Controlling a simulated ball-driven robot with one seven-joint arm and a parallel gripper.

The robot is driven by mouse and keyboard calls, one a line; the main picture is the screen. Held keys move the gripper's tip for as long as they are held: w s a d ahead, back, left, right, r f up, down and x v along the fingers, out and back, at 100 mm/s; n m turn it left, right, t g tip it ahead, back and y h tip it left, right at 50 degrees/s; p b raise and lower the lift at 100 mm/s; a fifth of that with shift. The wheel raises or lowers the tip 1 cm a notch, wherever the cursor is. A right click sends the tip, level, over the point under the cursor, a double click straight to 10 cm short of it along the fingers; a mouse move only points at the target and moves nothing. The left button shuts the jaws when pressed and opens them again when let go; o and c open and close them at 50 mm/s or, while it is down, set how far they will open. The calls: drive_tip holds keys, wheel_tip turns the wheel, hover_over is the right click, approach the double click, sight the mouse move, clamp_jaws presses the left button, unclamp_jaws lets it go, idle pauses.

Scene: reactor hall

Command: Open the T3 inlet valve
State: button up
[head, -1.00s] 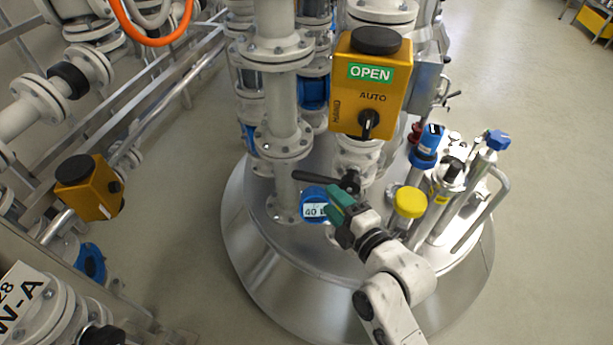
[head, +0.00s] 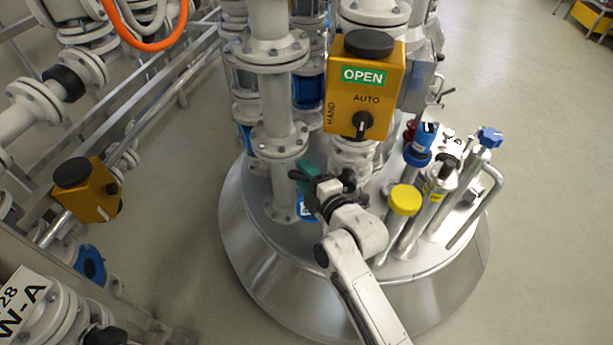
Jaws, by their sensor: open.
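No T3 label can be read. A black lever handle (head: 298,175) belongs to a hand valve on the pipe below the yellow actuator box (head: 366,85). Its tip shows left of my gripper, and its middle is hidden behind my gripper. The dark hub (head: 349,179) shows on the right. My gripper (head: 309,172) has green fingers and is open, overlapping the lever in the head view. Whether the fingers straddle or touch the lever, I cannot tell. The actuator box reads OPEN in its green window, with a black selector knob near AUTO.
A white flanged pipe (head: 279,120) stands close left of my gripper. A blue round tag (head: 307,212) is mostly hidden below it. Yellow-capped (head: 404,200) and blue-topped fittings stand at the right on the round steel base (head: 262,265). Another yellow actuator (head: 87,190) is at the left.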

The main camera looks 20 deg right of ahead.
drive_tip(key=shift+c, duration=0.5)
clamp_jaws()
